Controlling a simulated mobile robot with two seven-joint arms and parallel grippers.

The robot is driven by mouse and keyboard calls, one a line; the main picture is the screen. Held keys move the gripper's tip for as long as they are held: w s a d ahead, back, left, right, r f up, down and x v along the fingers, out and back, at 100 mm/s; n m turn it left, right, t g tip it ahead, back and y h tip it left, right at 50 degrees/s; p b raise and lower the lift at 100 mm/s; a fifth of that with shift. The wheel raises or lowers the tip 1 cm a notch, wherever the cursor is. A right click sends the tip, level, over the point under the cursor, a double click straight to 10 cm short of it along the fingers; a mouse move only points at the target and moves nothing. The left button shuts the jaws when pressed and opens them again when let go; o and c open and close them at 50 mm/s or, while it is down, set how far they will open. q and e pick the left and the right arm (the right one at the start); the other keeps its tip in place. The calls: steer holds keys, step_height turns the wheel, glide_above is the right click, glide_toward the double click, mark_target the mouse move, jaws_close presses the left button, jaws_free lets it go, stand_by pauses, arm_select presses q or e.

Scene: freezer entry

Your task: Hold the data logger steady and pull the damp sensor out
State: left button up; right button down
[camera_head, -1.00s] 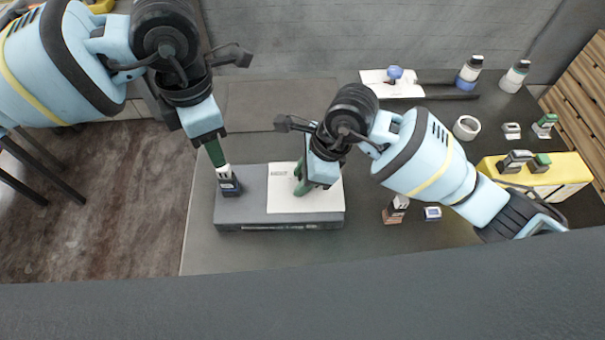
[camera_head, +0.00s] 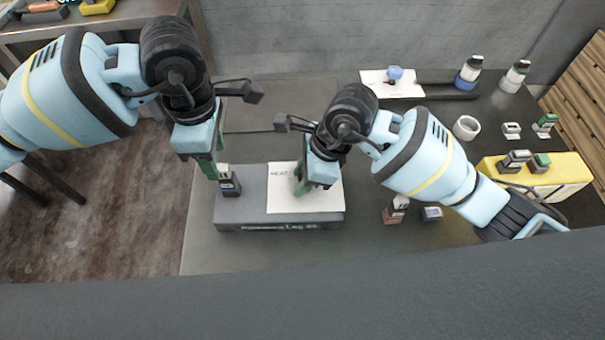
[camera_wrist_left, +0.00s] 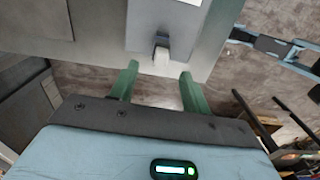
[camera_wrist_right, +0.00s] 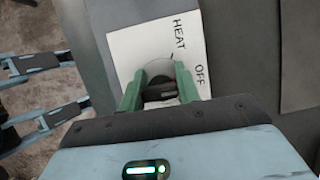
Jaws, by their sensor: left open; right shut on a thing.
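The data logger is a grey box (camera_head: 245,210) on the dark table, with lettering on its front. My right gripper (camera_head: 302,184) is shut on a round grey knob (camera_wrist_right: 158,70) on the logger's white plate (camera_head: 285,200), marked HEAT and OFF. The fingers partly hide the knob.
To the right, two small blocks (camera_head: 396,210) (camera_head: 432,213) lie below my right arm. A yellow case (camera_head: 565,175), a white ring (camera_head: 466,127) and two bottles (camera_head: 470,72) (camera_head: 515,76) stand further right. A white card with a blue knob (camera_head: 395,75) is behind.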

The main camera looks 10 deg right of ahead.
mark_target(226, 183)
arm_select(q)
steer(key=shift+f, duration=4.8)
jaws_close()
